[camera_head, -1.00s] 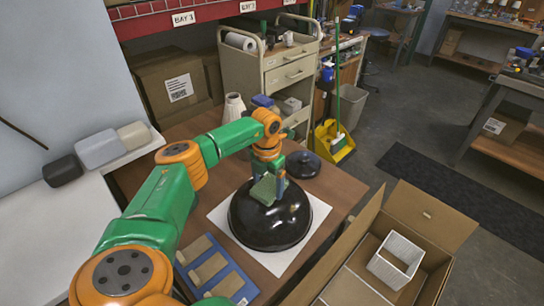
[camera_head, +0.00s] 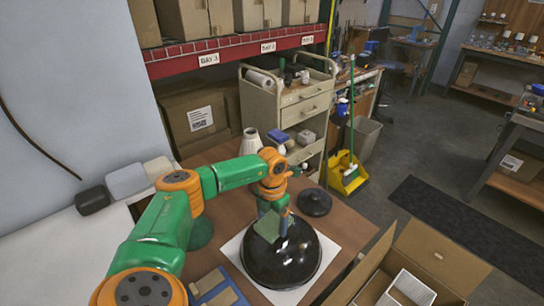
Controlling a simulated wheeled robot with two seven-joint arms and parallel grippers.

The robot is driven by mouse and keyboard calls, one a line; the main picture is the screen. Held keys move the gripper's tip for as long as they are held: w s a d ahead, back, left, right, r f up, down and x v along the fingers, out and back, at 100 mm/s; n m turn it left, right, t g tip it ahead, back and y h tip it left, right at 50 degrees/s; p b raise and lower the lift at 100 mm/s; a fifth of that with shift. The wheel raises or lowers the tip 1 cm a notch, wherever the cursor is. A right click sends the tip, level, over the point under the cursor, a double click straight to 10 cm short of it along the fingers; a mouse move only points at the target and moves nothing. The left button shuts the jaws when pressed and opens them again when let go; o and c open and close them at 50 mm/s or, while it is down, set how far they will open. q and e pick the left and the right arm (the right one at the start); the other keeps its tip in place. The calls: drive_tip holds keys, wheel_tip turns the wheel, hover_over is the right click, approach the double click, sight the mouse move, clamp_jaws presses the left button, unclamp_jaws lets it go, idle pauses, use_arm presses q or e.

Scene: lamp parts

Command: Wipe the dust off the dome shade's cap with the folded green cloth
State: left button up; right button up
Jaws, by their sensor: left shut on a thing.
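The black dome shade (camera_head: 284,258) lies dome up on a white sheet (camera_head: 236,249) on the brown table. My left gripper (camera_head: 273,222) points down over the top of the shade, a little left of its middle. It is shut on the folded green cloth (camera_head: 266,229), which appears to rest on the top of the dome. The cloth and fingers hide most of the cap, and I cannot make out any dust. My right gripper is not in view.
A dark round disc (camera_head: 314,202) lies behind the shade and a white vase-like piece (camera_head: 251,141) stands farther back. A blue tray (camera_head: 216,289) is at the front left. An open cardboard box (camera_head: 428,262) stands at the right.

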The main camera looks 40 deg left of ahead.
use_arm(q)
drive_tip(key=shift+r+p, duration=0.35)
drive_tip(key=shift+r, duration=0.6)
drive_tip(key=shift+f, duration=0.15)
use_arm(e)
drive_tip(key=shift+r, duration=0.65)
use_arm(q)
wheel_tip(320, 180, up, 3)
drive_tip(key=p, duration=0.2)
drive_tip(key=shift+p, duration=0.3)
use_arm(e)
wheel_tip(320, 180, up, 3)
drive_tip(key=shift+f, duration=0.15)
use_arm(q)
drive_tip(key=shift+d, duration=0.1)
